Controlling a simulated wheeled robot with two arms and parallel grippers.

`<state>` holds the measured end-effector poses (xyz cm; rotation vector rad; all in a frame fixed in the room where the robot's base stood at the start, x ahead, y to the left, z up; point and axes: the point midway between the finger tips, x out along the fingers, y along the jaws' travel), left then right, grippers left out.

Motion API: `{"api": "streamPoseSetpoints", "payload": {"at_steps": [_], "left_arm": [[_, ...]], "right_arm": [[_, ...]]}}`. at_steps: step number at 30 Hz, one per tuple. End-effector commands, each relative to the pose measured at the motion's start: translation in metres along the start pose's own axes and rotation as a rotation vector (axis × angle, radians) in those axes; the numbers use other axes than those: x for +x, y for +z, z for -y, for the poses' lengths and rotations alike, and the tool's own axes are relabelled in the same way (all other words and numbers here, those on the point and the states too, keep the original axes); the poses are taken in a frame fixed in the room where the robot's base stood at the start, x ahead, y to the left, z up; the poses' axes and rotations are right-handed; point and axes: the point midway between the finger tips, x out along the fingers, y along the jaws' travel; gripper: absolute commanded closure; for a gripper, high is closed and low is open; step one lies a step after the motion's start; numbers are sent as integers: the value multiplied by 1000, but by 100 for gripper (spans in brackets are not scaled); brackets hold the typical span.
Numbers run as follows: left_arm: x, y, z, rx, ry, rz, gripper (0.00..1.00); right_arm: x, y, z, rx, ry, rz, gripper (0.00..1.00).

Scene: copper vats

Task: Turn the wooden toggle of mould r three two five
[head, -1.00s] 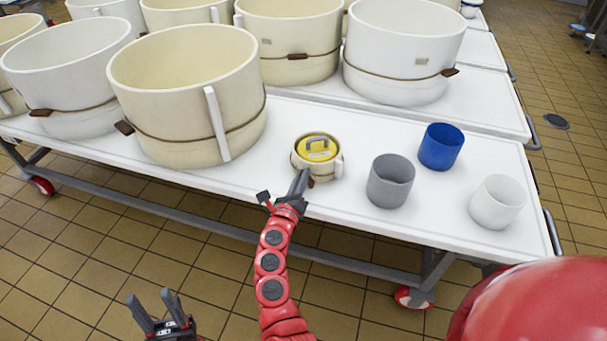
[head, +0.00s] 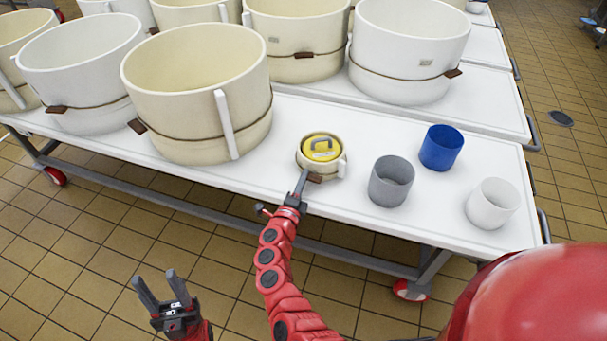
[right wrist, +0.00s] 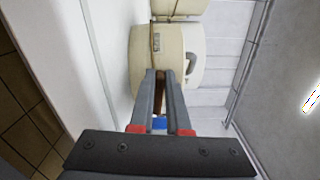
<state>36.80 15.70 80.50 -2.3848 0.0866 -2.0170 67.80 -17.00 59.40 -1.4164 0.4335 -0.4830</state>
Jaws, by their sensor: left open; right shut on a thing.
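A small cream mould (head: 340,169) with a yellow top (head: 321,147) and a dark handle stands near the front edge of the white table. Its brown wooden toggle (head: 315,178) is at its front. My right gripper (head: 303,176) reaches the toggle from the front. In the right wrist view, my right gripper (right wrist: 161,80) is shut on the brown toggle (right wrist: 159,102), with the cream mould (right wrist: 146,62) just beyond. A small tag (right wrist: 156,42) on the mould is unreadable. My left gripper (head: 160,288) is open and empty, low in front of the table.
A grey cup (head: 391,182), a blue cup (head: 441,148) and a white cup (head: 493,204) stand right of the small mould. A large cream mould (head: 196,115) stands to its left. More large moulds stand behind.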

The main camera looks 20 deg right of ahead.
Motion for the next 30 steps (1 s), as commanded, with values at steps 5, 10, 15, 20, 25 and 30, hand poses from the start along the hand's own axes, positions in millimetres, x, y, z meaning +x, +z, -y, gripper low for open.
{"api": "streamPoseSetpoints", "payload": {"at_steps": [5,10,15,20,25,30], "left_arm": [[7,-1,0,0,0,0,50],[9,-2,0,0,0,0,50],[10,-2,0,0,0,0,50],[10,-2,0,0,0,0,50],[10,-2,0,0,0,0,50],[10,-2,0,0,0,0,50]], "right_arm": [[0,0,-1,-73,2,1,100],[-1,0,-3,-112,3,2,100],[-1,0,-4,-124,2,1,100],[-1,0,-4,-125,2,1,100],[0,0,-4,-124,2,1,84],[0,0,-4,-124,2,1,55]]}}
